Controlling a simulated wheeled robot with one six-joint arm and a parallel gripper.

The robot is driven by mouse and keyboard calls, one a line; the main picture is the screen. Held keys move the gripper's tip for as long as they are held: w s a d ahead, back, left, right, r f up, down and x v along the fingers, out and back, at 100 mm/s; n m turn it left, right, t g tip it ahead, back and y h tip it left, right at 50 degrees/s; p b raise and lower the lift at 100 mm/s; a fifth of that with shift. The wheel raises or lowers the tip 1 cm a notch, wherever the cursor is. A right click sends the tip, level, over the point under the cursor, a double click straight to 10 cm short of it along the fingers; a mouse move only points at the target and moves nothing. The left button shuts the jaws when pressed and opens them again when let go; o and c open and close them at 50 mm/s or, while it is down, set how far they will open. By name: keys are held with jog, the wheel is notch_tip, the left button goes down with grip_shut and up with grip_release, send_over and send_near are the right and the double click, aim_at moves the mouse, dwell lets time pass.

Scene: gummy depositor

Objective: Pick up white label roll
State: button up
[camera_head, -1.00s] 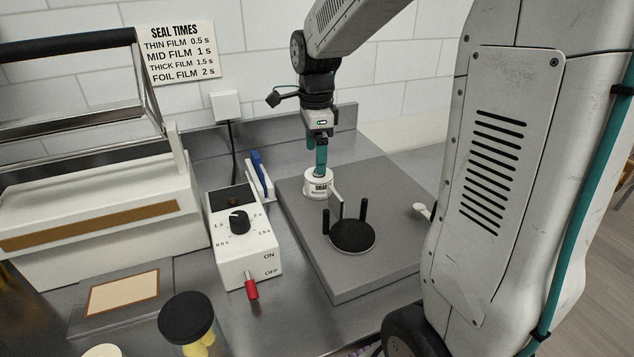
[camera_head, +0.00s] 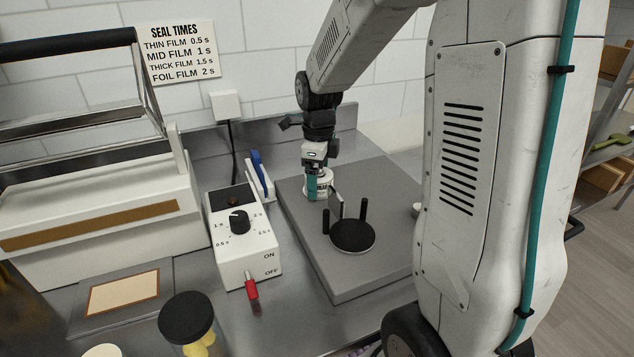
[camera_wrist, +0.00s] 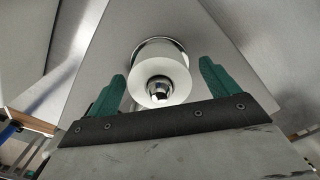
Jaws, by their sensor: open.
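The white label roll (camera_head: 319,190) stands on the grey raised plate (camera_head: 300,225) near its back left, with dark print on its side. In the wrist view the roll (camera_wrist: 177,66) lies between and just beyond the two green fingertips, with a shiny metal post (camera_wrist: 158,92) in its core. My gripper (camera_head: 312,188) is down at the roll, its green finger in front of it in the head view and hiding part of it. In the wrist view my gripper (camera_wrist: 162,82) is open, its fingers apart on both sides of the roll. Contact cannot be seen.
A black disc (camera_head: 352,235) with upright black pegs stands just in front of the roll. A control box (camera_head: 243,240) with a dial and red switch is to the left. A blue-handled item (camera_head: 259,170) stands behind it. A sealer (camera_head: 90,215) fills the far left.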

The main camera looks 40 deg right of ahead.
jog(key=shift+f, duration=0.15)
jog(key=c, duration=1.4)
jog(key=shift+o, duration=0.2)
jog(key=shift+c, duration=0.2)
notch_tip(320, 180, up, 10)
jog(key=shift+r, duration=0.1)
